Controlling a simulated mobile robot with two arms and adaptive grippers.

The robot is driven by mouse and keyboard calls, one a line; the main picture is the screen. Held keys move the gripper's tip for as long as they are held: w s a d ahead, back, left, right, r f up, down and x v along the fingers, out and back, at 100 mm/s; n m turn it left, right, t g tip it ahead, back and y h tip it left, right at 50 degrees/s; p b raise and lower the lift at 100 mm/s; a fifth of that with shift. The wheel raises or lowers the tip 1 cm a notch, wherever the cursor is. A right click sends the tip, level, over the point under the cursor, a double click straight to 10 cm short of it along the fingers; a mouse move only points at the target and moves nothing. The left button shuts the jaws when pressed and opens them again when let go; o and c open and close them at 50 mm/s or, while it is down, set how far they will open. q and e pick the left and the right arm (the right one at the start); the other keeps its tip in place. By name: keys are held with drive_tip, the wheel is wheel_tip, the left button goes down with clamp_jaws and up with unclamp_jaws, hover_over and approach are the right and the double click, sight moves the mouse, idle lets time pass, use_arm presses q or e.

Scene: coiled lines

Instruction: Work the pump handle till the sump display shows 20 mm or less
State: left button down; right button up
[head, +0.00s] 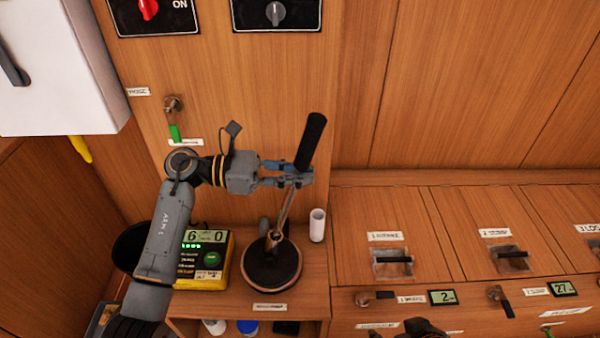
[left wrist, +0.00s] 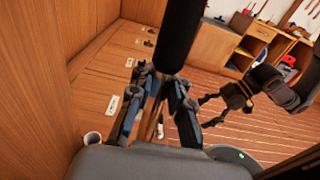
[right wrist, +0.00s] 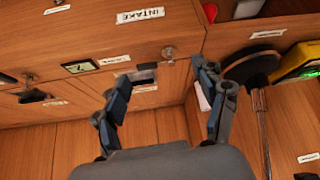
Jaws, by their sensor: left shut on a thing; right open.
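The pump handle (head: 311,140) is a black grip on a metal rod, leaning up and right from a round black-topped pump base (head: 272,268). My left gripper (head: 300,175) is shut around the handle just below the black grip. The grip also rises between its fingers in the left wrist view (left wrist: 178,35). Small displays on the front panel show about 2 (head: 442,297) and 27 (head: 563,289); their labels are too small to read, so I cannot tell which is the sump's. My right gripper (right wrist: 162,75) is open and empty before the panels, away from the handle.
A yellow device (head: 205,258) with a lit screen stands left of the pump base. A white cylinder (head: 317,225) stands right of it. A white box (head: 60,70) hangs at upper left. Hatches with dark handles (head: 394,260) line the right counter. A green-tipped valve (head: 175,120) is on the wall.

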drive_tip(key=shift+w+r+t, duration=0.15)
drive_tip(key=shift+w+t, duration=0.15)
drive_tip(key=shift+w, duration=0.1)
use_arm(q)
drive_tip(key=shift+f, duration=0.1)
use_arm(e)
drive_tip(key=shift+w+a+r, duration=0.1)
drive_tip(key=shift+w, duration=0.2)
drive_tip(key=shift+w, duration=0.1)
use_arm(q)
drive_tip(key=shift+a+f+b, duration=0.1)
drive_tip(key=shift+f+b, duration=0.1)
drive_tip(key=shift+b, duration=0.15)
use_arm(e)
drive_tip(key=shift+w+a+r+t, duration=0.2)
drive_tip(key=shift+w+r+t, duration=0.1)
drive_tip(key=shift+w, duration=0.1)
drive_tip(key=shift+w+a+r+t, duration=0.2)
drive_tip(key=shift+w+t, duration=0.1)
drive_tip(key=shift+w, duration=0.1)
use_arm(q)
drive_tip(key=shift+f, duration=0.25)
use_arm(e)
drive_tip(key=shift+w+a+r+t+y, duration=0.1)
drive_tip(key=shift+w+r+t+y, duration=0.15)
drive_tip(key=shift+w, duration=0.25)
drive_tip(key=shift+w+a+r+t+y, duration=0.1)
drive_tip(key=shift+w+r+t+y, duration=0.05)
drive_tip(key=shift+w+r+t, duration=0.25)
